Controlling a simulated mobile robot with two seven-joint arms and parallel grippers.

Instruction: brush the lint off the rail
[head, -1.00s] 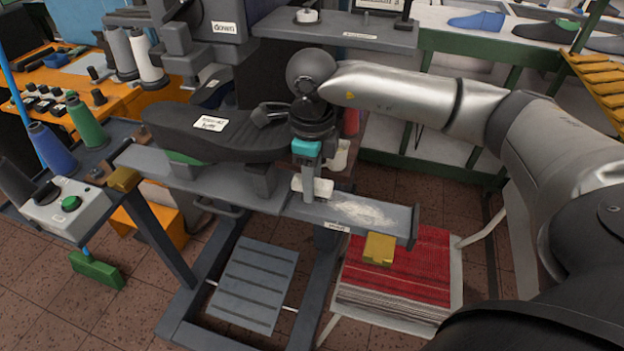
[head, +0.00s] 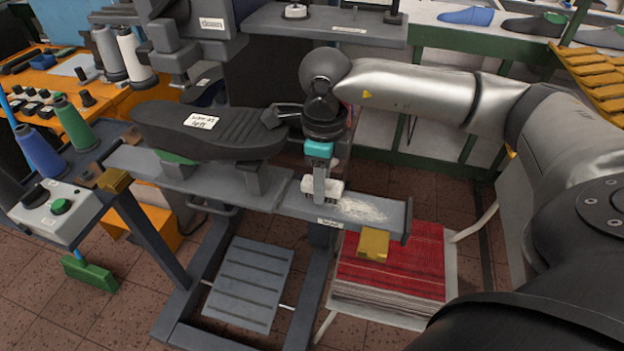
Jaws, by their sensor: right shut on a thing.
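The rail (head: 285,203) is a grey metal bar running from left to right, with a pale patch of lint (head: 362,209) on its right part. My right gripper (head: 320,187) points down over the rail from above, shut on a small white brush (head: 334,186). The brush is at the left edge of the lint, low on the rail; its underside is partly hidden, so I cannot tell if it is touching. My left gripper is out of view.
A dark shoe last (head: 240,140) with a paper label lies above the rail's left part. A red cloth stack (head: 425,262) stands below right. A control box (head: 55,212) is at left.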

